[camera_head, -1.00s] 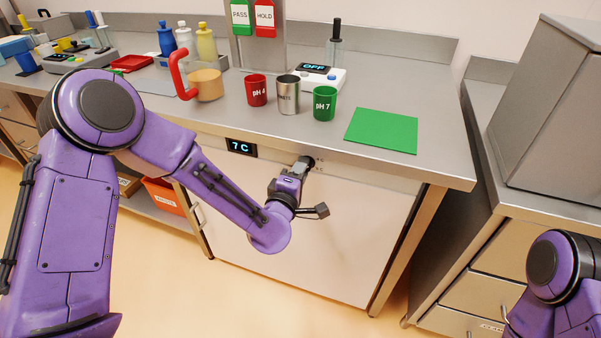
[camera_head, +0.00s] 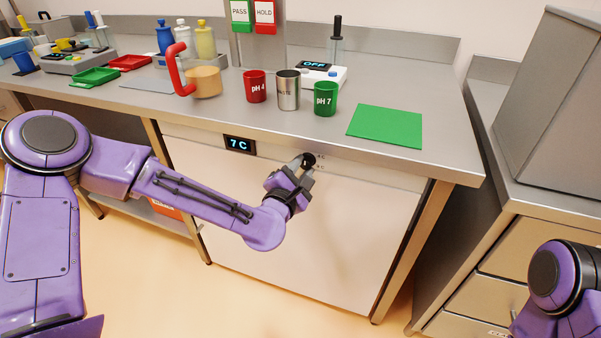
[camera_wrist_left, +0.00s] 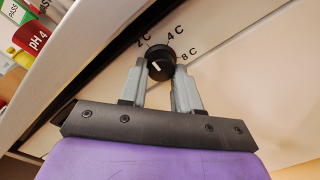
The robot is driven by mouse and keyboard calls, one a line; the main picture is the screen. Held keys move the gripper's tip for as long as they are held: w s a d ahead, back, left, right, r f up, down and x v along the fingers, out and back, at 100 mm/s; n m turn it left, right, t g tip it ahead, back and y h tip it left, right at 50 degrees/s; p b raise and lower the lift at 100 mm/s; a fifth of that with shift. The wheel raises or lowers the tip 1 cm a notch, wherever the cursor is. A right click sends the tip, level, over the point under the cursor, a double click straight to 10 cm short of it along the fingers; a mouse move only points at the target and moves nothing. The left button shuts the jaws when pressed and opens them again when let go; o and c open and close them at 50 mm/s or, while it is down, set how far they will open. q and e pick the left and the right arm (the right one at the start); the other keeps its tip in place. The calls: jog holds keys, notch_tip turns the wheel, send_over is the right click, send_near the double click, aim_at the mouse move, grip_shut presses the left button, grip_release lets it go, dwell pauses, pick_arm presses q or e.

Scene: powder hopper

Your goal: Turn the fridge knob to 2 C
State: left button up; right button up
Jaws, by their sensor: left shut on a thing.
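The fridge (camera_head: 300,225) is a white front under the bench, and its display (camera_head: 240,145) reads 7 C. The black knob (camera_head: 309,160) sits on the strip at the fridge's top. In the left wrist view the knob (camera_wrist_left: 161,59) has a white mark and printed labels 2 C, 4 C and 8 C around its upper side. My left gripper (camera_wrist_left: 160,67) has one finger on each side of the knob and is shut on it. In the head view this gripper (camera_head: 305,167) partly covers the knob. My right gripper is out of view; only part of that arm shows at lower right.
On the bench above stand a red pH 4 cup (camera_head: 255,87), a metal waste cup (camera_head: 288,91), a green pH 7 cup (camera_head: 325,98) and a flat green mat (camera_head: 385,126). The bench edge overhangs the knob. Drawers (camera_head: 488,298) stand at right.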

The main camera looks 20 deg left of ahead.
pick_arm(q)
jog(key=shift+w+d+r+n, duration=0.1)
jog(key=shift+r+n, duration=0.15)
jog(key=shift+n, duration=0.15)
jog(key=o, duration=0.9)
jog(key=shift+c, duration=0.2)
jog(key=shift+o, duration=1)
jog(key=shift+d+f, duration=0.1)
jog(key=shift+s+f, duration=0.1)
jog(key=shift+s, duration=0.3)
jog(key=s+p, duration=0.4)
jog(key=s, duration=0.5)
jog(key=shift+s+a+r, duration=0.2)
jog(key=shift+s+a, duration=0.15)
